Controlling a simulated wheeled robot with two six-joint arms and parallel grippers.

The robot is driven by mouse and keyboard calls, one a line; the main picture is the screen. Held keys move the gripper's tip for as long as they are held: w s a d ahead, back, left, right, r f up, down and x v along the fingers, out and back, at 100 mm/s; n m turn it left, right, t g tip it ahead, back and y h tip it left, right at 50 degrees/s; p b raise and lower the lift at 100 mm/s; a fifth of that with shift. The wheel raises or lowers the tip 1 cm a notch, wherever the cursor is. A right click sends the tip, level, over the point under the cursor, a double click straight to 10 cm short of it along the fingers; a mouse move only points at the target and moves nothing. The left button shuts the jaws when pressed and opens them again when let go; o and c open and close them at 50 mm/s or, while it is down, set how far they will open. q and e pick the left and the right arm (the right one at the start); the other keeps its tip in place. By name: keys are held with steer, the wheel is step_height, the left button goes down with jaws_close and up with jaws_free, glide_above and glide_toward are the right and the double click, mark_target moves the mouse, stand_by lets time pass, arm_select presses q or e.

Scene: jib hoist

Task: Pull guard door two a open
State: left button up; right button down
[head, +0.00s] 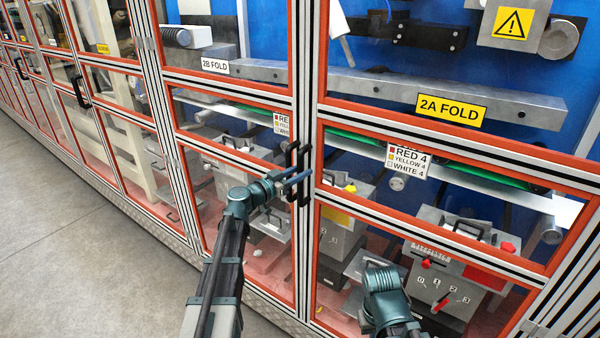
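Guard door two A, with the yellow 2A FOLD label (451,109), is the orange-framed clear door on the right. It looks shut, flush with its neighbour. Its black upright handle (304,174) is at its left edge, beside the similar handle (293,160) of the 2B door.
The door labelled 2B FOLD (215,66) adjoins on the left, and more guard doors run off to the far left. Machine boxes with knobs (440,285) stand behind the clear panels. Bare grey floor (80,255) lies in front, at the left.

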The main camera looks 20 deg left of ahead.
arm_select(q)
jaws_close()
stand_by(1.4)
